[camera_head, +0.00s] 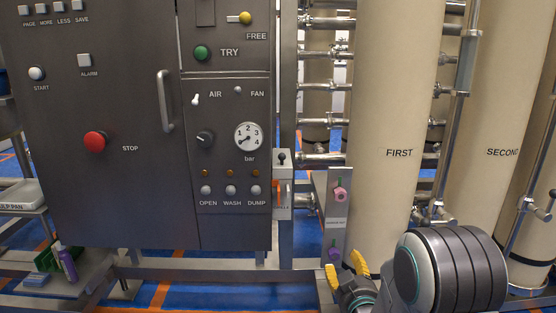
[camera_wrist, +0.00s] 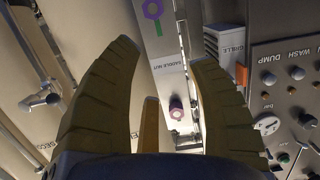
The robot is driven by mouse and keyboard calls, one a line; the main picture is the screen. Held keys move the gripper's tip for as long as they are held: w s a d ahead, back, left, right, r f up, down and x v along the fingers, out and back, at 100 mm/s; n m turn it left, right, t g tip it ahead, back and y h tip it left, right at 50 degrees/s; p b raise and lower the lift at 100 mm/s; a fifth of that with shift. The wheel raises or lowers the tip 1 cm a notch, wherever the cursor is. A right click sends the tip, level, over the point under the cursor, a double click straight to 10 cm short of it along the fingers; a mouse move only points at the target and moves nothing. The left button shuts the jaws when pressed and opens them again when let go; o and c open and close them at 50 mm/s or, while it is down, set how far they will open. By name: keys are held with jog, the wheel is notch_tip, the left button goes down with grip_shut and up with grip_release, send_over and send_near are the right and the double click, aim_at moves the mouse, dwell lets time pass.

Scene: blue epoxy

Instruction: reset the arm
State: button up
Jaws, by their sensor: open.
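My gripper (camera_head: 347,271) shows at the bottom of the head view, with yellow fingertips spread apart and nothing between them. The thick grey arm section behind it is mine. In the wrist view my gripper (camera_wrist: 160,90) has its dark fingers wide apart. Beyond them is a grey plate (camera_wrist: 164,62) lettered "saddle nut", with a pink nut (camera_wrist: 176,107) and a purple hexagonal ring mark. In the head view the pink nut (camera_head: 340,194) sits high on the upright plate (camera_head: 333,225), and a purple piece (camera_head: 334,253) sits low on it. The gripper is in front of the plate's foot, apart from the pink nut.
A dark control panel (camera_head: 140,190) with buttons, a gauge (camera_head: 248,137) and a side handle (camera_head: 165,101) stands at left. Beige columns marked FIRST (camera_head: 395,100) and SECOND (camera_head: 505,110) stand at right, with steel pipes between. A purple bottle (camera_head: 67,265) stands on the lower left shelf.

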jog(key=s+r+g+p, duration=0.35)
jog(key=r+p, duration=0.55)
jog(key=r, duration=0.3)
jog(key=s+r+g+p, duration=0.9)
jog(key=s+r+p, duration=1.6)
jog(key=s, duration=0.4)
jog(key=shift+r, duration=0.8)
